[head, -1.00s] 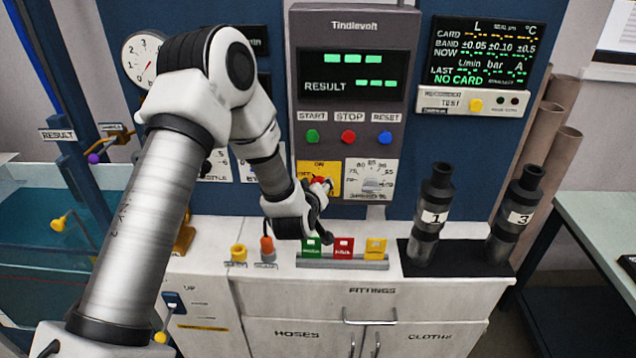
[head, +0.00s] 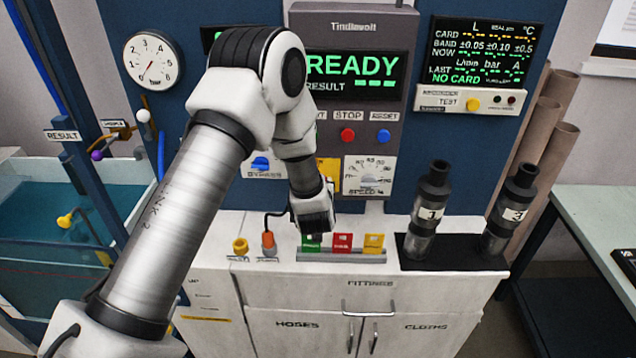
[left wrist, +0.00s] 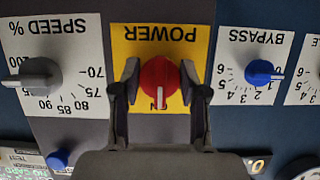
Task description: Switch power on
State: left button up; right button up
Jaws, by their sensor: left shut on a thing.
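The red power knob (left wrist: 158,78) sits on a yellow plate (left wrist: 188,48) marked POWER, seen upside down in the left wrist view. Its white pointer line is at the ON mark. My left gripper (left wrist: 160,84) is shut on the knob, one finger on each side. In the head view my wrist hides the knob, and only part of the yellow plate (head: 329,174) shows. The display (head: 352,72) above reads READY in green. My right gripper is in neither view.
The speed dial (left wrist: 40,73) and the blue bypass knob (left wrist: 258,72) flank the power plate. The red stop button (head: 348,135) and blue reset button (head: 383,135) are above. Coloured cards (head: 342,241) and two black-topped tubes (head: 430,205) stand on the counter below.

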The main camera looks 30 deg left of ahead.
pick_arm(q)
jog(key=o, duration=0.9)
jog(key=shift+o, duration=1.1)
jog(key=shift+w, duration=0.15)
jog(key=v, duration=1.2)
jog(key=shift+a, duration=0.1)
